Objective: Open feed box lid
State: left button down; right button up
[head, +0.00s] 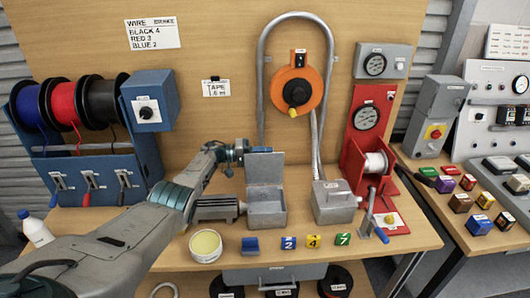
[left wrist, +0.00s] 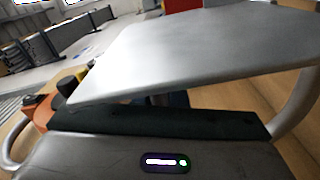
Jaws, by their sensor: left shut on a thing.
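The grey feed box (head: 267,214) stands on the table in the middle of the head view. Its lid (head: 264,170) stands up at the back, roughly upright, and the box is open at the top. My left gripper (head: 260,150) is at the lid's top edge, shut on it. In the left wrist view the lid (left wrist: 190,50) is a broad grey plate across the picture, just beyond the dark gripper body. The fingertips are hard to make out there. My right gripper is not in view.
A dark ribbed block (head: 215,208) sits left of the box, with a round yellow-topped tin (head: 206,245) in front. A grey box with a knob (head: 335,203) stands to the right. Numbered tiles (head: 314,241) lie in front. An orange reel (head: 297,90) hangs behind.

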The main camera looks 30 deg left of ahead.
pick_arm(q)
jog(key=shift+s+f, duration=0.1)
jog(key=shift+f, duration=0.2)
jog(key=c, duration=1.5)
grip_release()
jog(key=shift+a, duration=0.1)
jog(key=shift+s+a, duration=0.15)
jog(key=shift+a, duration=0.25)
jog(key=shift+b+v, duration=1)
jog(key=shift+v, duration=3.9)
